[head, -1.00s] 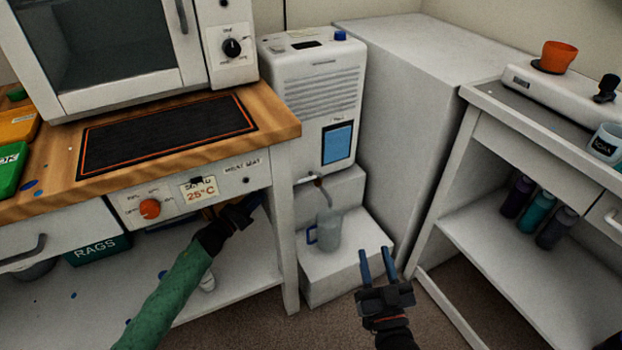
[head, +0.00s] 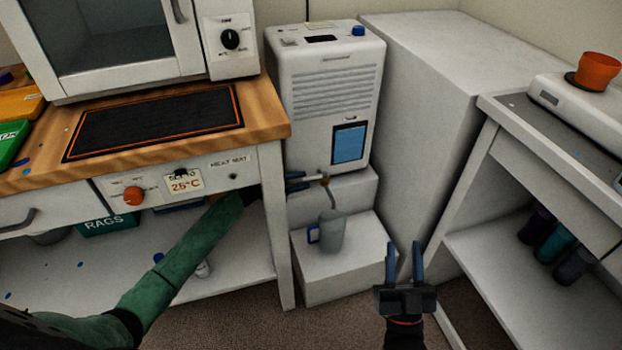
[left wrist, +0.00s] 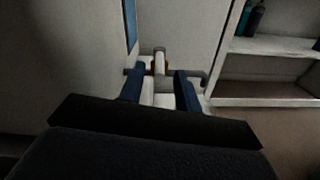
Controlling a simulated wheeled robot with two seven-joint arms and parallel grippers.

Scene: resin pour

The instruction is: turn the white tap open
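The white tap (head: 313,178) sits low on the front of the white machine (head: 330,100), beside a small brownish fitting. In the left wrist view the pale tap handle (left wrist: 160,62) stands upright ahead, between the lines of the two blue fingertips. My left gripper (head: 296,181) is open and points right at the tap, close to it; the frames do not show clear contact. The left fingers also show apart in the left wrist view (left wrist: 160,86). My right gripper (head: 405,252) is open and empty, low in front of the right bench.
The right bench (head: 487,150) holds bottles below.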

